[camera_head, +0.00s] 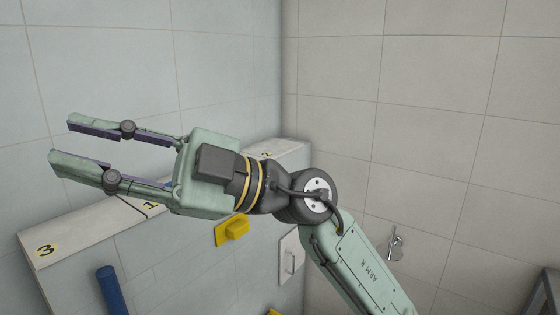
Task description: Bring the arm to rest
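My gripper (80,145) is at the left of the head view, held up in front of the tiled wall and pointing left. Its two pale green fingers with dark pads stand apart, and nothing is between them. My pale green arm (355,262) rises from the bottom right and bends at a dark wrist joint. The hand and wrist hide part of the ledge behind them.
A pale ledge (85,234) with numbered yellow marks runs along the left wall. A blue cylinder (111,291), a yellow fixture (233,230) and a white plate (291,257) are below it. A metal fitting (395,243) is on the right wall. A dark-edged object (541,297) stands at lower right.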

